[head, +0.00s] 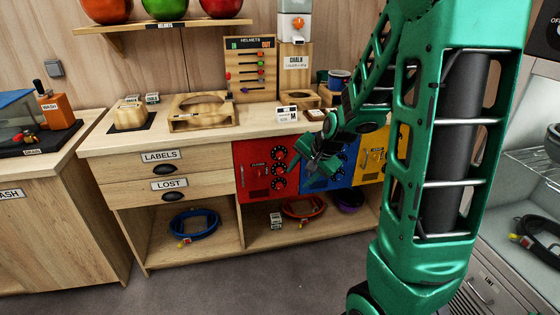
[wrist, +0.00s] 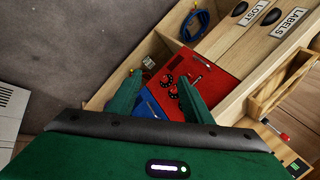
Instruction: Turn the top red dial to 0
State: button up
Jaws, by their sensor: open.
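The red panel (head: 252,160) is set in the front of the wooden counter, with a column of black dials on its right side. The top dial (head: 278,153) is the uppermost of these; its exact setting is too small to read. My gripper (head: 307,160) is open and empty, in front of the blue panel just right of the dials. In the wrist view, the red panel (wrist: 212,76) lies beyond my open fingers (wrist: 155,94), and the right finger partly covers the dial area. No contact with a dial is visible.
The blue panel (head: 316,184) and yellow panel (head: 369,160) adjoin the red one. Drawers labelled LABELS and LOST (head: 166,188) are to the left. A worktop (head: 155,138) with boxes and a helmet board (head: 250,70) is above. Coiled ropes (head: 194,224) lie on the shelf below.

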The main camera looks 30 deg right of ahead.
jog(key=w+f+m+t, duration=0.4)
jog(key=w+m, duration=0.2)
jog(key=w, duration=0.6)
jog(key=m+t+h, duration=0.6)
jog(key=m+t, duration=0.1)
jog(key=m, duration=1.1)
send_near(281, 157)
jog(key=x, duration=0.4)
jog(key=shift+w+r, duration=0.1)
jog(key=shift+r, duration=0.25)
jog(key=shift+w+d+f, duration=0.1)
jog(key=shift+w+f, duration=0.1)
jog(key=shift+w, duration=0.2)
jog(key=shift+w+d+r, duration=0.1)
jog(key=shift+w+d, duration=0.2)
jog(key=shift+w, duration=0.35)
jog(key=shift+x, duration=1.35)
